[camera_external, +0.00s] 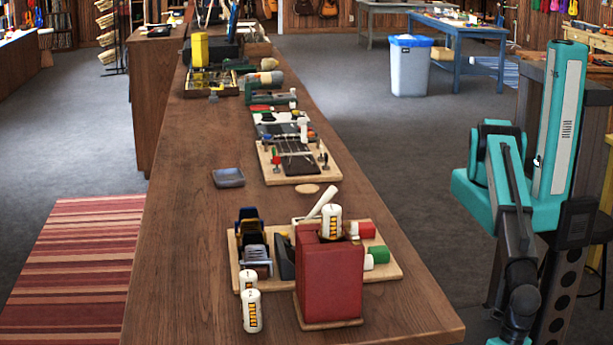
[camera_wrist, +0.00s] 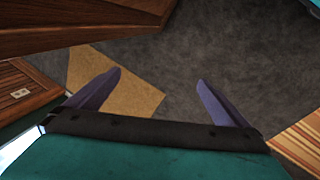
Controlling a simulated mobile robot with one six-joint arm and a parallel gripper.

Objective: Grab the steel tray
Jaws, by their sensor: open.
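A small square dish of dark grey-blue metal (camera_external: 228,177), which looks like the steel tray, lies flat on the long wooden counter (camera_external: 190,230) near its left edge. Nothing visible is in it, and the space around it is mostly bare. My gripper (camera_wrist: 158,82) is open in the wrist view, with its two fingers wide apart and nothing between them. The tray does not show in the wrist view. My arm stands right of the counter in the external view, well away from the tray; its fingers are not clear there.
A board with tools and a red block (camera_external: 330,275) stands at the counter's near end, with white cylinders (camera_external: 251,310) beside it. A tool board (camera_external: 300,165) lies right of the tray. More tools lie farther back. In the wrist view, grey floor (camera_wrist: 230,50) lies beyond the fingers.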

